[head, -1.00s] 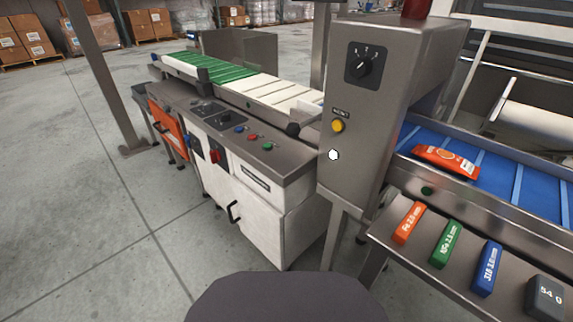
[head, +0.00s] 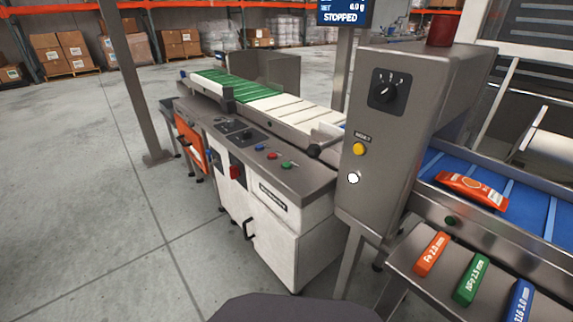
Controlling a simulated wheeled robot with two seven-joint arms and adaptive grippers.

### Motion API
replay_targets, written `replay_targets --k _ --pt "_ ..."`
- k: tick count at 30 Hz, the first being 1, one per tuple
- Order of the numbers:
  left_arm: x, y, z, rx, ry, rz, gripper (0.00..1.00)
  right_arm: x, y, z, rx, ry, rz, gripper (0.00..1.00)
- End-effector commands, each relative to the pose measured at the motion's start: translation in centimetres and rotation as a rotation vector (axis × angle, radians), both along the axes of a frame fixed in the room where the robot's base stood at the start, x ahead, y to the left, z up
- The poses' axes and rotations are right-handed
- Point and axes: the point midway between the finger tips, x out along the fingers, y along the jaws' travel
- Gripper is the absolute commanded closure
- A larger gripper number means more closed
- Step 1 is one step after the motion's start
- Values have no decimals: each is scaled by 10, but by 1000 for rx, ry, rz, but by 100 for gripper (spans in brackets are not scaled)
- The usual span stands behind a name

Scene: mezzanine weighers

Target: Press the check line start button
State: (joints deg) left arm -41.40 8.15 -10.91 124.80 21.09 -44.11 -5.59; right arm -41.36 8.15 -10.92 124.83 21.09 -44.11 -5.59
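The checkweigher's control panel (head: 306,178) carries a small blue button (head: 259,147), a red button (head: 272,156) and a green button (head: 286,165) in a row near its right end. Their labels are too small to read, so I cannot tell which is the start button by its text. A dark green button (head: 450,221) sits on the side rail of the blue conveyor. A screen (head: 343,11) at the top reads STOPPED. Neither of my grippers is in view.
The metal detector housing (head: 366,115) has a black knob (head: 385,91), a yellow button (head: 358,149) and a white one (head: 353,178). An orange packet (head: 472,190) lies on the blue belt (head: 521,204). Open floor (head: 90,240) lies to the left.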

Motion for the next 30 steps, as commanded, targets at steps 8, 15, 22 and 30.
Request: replay_targets --k 8,15,22,30 --pt "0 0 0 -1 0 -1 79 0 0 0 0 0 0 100" --pt "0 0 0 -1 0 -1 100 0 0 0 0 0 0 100" --pt "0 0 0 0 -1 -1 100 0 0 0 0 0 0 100" --pt "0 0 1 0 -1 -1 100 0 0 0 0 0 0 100"
